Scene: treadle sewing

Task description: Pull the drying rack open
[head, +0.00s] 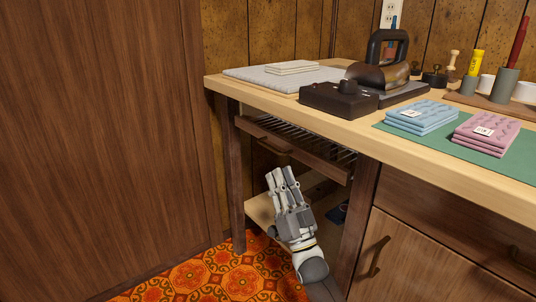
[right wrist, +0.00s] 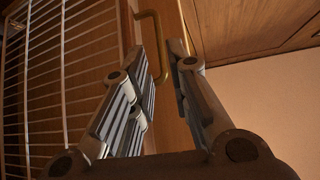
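The drying rack sits under the tabletop at the left end of the bench. Its wooden front board (head: 315,163) has a curved handle (head: 272,144), and its wire rods (head: 310,137) show behind the board. My right gripper (head: 282,176) is in front of and below the handle, fingers pointing up towards it. In the right wrist view the fingers (right wrist: 166,62) are apart, with the brass-coloured handle (right wrist: 154,22) showing partly between their tips; I cannot tell whether they touch it. Wire rods (right wrist: 65,75) fill the left of that view. My left gripper is not in view.
The bench top (head: 340,128) carries a black control box (head: 338,98), an iron (head: 380,70), and blue (head: 422,116) and pink (head: 482,134) folded stacks. A low shelf (head: 262,210) and table legs surround my right arm. A tall wooden panel (head: 100,140) stands left.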

